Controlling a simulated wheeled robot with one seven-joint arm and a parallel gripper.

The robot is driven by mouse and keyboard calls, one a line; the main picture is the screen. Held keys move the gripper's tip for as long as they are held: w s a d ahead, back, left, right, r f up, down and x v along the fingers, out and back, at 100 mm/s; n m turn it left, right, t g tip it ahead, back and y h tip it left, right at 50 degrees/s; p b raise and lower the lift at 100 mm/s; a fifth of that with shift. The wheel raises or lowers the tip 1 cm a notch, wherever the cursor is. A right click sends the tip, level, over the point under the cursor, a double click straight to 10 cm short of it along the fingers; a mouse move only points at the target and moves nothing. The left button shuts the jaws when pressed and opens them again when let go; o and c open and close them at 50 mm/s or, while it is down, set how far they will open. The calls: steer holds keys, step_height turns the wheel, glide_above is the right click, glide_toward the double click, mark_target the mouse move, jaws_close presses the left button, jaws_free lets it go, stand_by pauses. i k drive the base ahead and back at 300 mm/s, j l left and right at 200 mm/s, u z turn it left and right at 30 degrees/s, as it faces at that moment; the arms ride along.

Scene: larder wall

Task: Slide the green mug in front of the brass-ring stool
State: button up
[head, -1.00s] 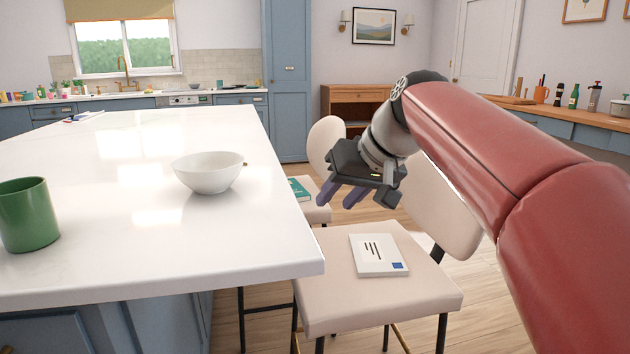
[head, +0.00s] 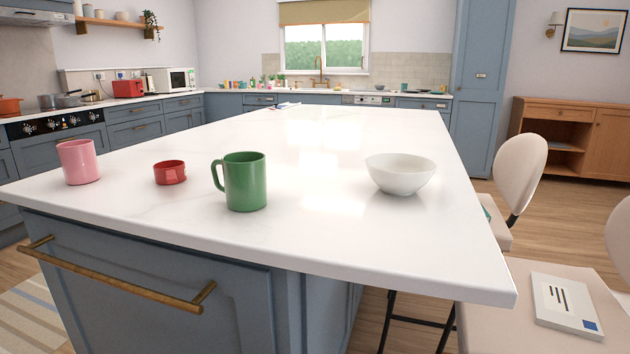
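The green mug (head: 245,182) stands upright on the white island top, near its front edge, with its handle to the left. Two cream stools are along the island's right side: a near one (head: 520,318), partly cut off, and a far one (head: 521,172), mostly hidden behind the worktop. No brass ring shows clearly on either one now; in the earlier view a bit of brass showed low by the near stool. My gripper is out of view.
A white bowl (head: 400,174) stands right of the mug, between it and the stool side. A red cup (head: 170,172) and a pink mug (head: 78,162) stand to the left. A white booklet (head: 566,305) lies on the near stool. The island top (head: 330,240) is clear in front of the bowl.

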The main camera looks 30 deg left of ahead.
mark_target(245, 178)
steer(key=u, duration=1.85)
steer(key=k+l, duration=0.1)
steer(key=l, duration=0.3)
steer(key=z, duration=0.05)
